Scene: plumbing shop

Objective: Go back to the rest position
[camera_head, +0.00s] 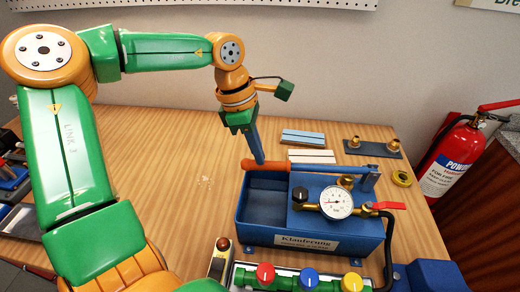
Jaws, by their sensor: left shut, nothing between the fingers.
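My left arm comes in from the left and bends down over the table. My left gripper (257,150) points down with its blue fingers together and nothing between them. Its fingertips overlap the orange handle (268,165) of a blue pump box (262,236) in the picture; I cannot tell whether they touch it. The box carries a round gauge (336,202), brass fittings and a red lever (388,206). My right gripper is not in view.
A manifold with red, blue and yellow knobs (308,278) lies at the front. Behind the box are plates with strips (303,137), brass fittings on a dark plate (372,148) and a yellow ring (402,178). A fire extinguisher (452,158) stands right. The table's middle left is clear.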

